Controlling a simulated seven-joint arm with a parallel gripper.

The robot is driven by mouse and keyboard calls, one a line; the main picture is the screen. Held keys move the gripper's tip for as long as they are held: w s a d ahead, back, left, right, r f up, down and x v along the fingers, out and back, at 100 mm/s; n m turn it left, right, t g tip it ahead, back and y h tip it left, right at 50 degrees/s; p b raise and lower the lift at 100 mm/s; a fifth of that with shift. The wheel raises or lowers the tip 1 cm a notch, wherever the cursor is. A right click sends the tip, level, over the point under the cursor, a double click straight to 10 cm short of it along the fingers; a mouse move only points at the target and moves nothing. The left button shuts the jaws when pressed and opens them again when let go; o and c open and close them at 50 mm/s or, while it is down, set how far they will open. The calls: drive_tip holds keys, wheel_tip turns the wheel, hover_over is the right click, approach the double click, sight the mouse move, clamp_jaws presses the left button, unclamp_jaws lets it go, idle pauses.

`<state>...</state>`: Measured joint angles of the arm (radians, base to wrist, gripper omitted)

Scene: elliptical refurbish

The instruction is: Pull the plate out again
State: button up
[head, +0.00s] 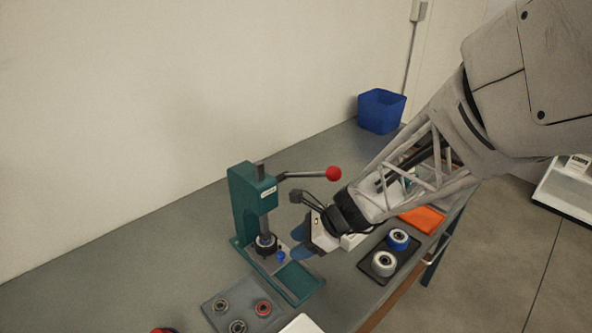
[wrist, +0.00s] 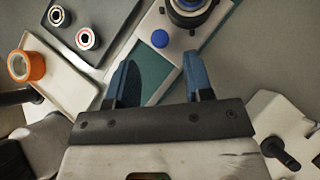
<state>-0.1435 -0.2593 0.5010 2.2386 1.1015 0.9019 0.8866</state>
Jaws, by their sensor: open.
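The green press (head: 246,205) stands on the bench, with its lever ending in a red ball (head: 333,173). A light grey plate (wrist: 178,42) with a blue knob (head: 281,256) lies on the press's green base (head: 298,280), under the ram. In the wrist view the blue knob (wrist: 160,38) is on the plate's near end, and a dark round part (wrist: 188,8) sits farther back on it. My gripper (head: 300,240) is open and empty, at the right of the press. In the wrist view its blue fingers (wrist: 159,60) point toward the knob, which appears just beyond and between the fingertips, apart from them.
A grey tray (head: 213,305) with several bearings lies in front of the press. A white tray (wrist: 72,78) holds an orange ring (wrist: 27,66). A dark tray (head: 402,270) with two wheels and an orange cloth (head: 422,219) lie right. A blue bin (head: 381,112) stands behind.

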sight(283, 254)
drive_tip(key=shift+x, duration=2.25)
clamp_jaws()
